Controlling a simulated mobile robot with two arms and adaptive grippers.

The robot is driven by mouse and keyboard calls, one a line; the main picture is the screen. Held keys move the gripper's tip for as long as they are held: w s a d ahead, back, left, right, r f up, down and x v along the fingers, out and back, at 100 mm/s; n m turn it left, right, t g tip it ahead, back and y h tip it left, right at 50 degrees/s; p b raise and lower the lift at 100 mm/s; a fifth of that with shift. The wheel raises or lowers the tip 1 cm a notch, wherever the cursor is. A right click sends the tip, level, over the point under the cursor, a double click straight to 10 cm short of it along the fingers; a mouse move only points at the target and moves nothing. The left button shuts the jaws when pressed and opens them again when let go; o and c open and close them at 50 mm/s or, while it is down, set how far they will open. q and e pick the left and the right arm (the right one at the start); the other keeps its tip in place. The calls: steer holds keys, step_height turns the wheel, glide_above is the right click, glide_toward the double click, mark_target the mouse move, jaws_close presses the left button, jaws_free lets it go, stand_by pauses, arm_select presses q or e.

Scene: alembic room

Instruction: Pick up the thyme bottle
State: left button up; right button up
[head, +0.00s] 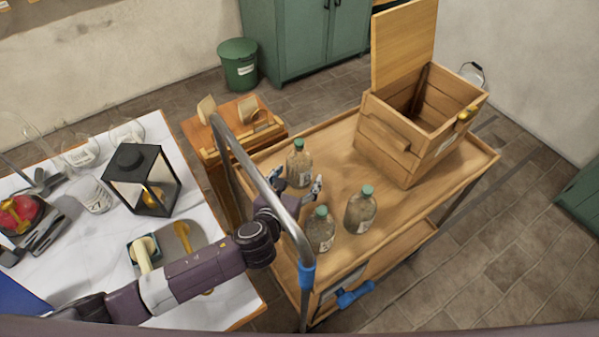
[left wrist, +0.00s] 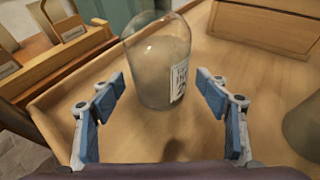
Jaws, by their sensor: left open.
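Three glass bottles with green caps stand upright on the wooden cart: a back one (head: 299,166), a front left one (head: 320,235) and a front right one (head: 361,213). Their labels are too small to read, so I cannot tell which is thyme. My left gripper (head: 299,186) reaches over the cart's rail, close to the back bottle. In the left wrist view a bottle (left wrist: 158,72) with a white label stands ahead of and between the spread blue fingers (left wrist: 165,100). The fingers are open and hold nothing. My right gripper is not in view.
A wooden crate (head: 392,145) with its lid raised stands at the cart's back right. The cart's curved metal rail (head: 265,185) rises beside my left arm. A marble-topped table (head: 212,303) with a black lantern (head: 142,180) is at left. The cart top's right front is clear.

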arm_select(q)
steer(key=shift+b+x, duration=0.45)
steer(key=shift+x, duration=0.6)
steer(key=shift+c, duration=0.3)
steer(key=c, duration=1.5)
steer(key=shift+c, duration=0.5)
steer(key=shift+r, duration=0.1)
